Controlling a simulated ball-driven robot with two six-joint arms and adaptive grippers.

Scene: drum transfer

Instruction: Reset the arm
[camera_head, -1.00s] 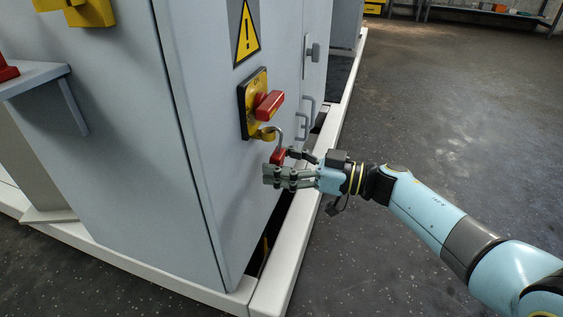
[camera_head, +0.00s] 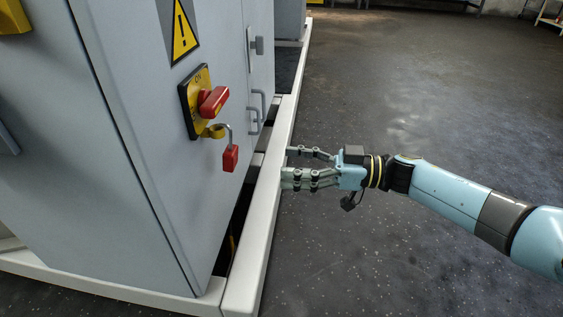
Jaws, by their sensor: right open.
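My right arm (camera_head: 450,193) comes in from the right edge. Its gripper (camera_head: 290,168) is open and empty, with its fingers pointing left. It is apart from the cabinet and shows in front of the white base rail. A red padlock (camera_head: 230,158) hangs by its shackle from the yellow tab of the rotary switch, to the left of the gripper. The switch has a red handle (camera_head: 213,101) on a yellow and black plate (camera_head: 190,112). My left gripper does not show.
The grey cabinet (camera_head: 130,150) fills the left side, with a yellow warning sign (camera_head: 184,30) and door handles (camera_head: 254,113). A white rail (camera_head: 262,215) runs along its foot. The dark floor (camera_head: 400,95) on the right is clear.

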